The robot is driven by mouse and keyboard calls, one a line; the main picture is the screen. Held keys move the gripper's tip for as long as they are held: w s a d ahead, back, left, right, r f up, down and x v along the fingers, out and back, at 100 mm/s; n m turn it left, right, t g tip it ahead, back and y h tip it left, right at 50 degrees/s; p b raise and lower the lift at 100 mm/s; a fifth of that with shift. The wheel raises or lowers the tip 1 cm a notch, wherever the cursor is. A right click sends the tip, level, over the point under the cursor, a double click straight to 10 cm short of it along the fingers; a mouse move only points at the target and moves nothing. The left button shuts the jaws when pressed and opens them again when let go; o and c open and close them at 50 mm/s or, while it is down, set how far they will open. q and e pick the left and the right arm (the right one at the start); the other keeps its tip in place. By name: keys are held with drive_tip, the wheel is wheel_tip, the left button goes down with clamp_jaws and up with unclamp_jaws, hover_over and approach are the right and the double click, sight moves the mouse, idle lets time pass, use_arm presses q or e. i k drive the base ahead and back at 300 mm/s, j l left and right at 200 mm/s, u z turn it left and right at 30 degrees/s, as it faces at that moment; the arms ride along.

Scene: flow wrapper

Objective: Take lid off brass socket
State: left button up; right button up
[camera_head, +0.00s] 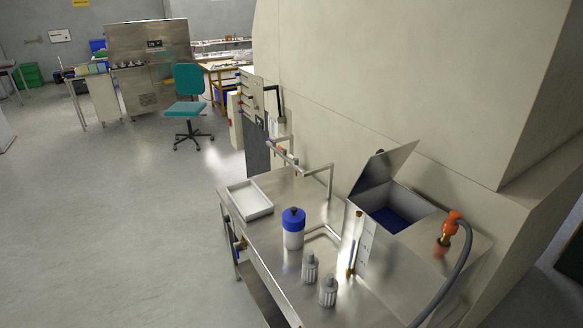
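An orange-red fitting (453,222) with a grey hose (464,262) stands at the right, above the steel surface. Below it is a small orange-brown piece (441,247), perhaps the brass socket; it is too small to tell whether a lid sits on it. Another small brass-coloured part (240,244) shows at the left edge of the steel table. Neither of my grippers is in view.
The steel table (275,235) carries a white tray (249,201), a blue-topped bottle (293,229) and two small grey bottles (310,267). An open-lidded steel box (416,210) with a blue inside stands behind. A teal chair (187,92) stands beyond; the left floor is clear.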

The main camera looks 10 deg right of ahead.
sight(449, 227)
drive_tip(key=z, duration=1.35)
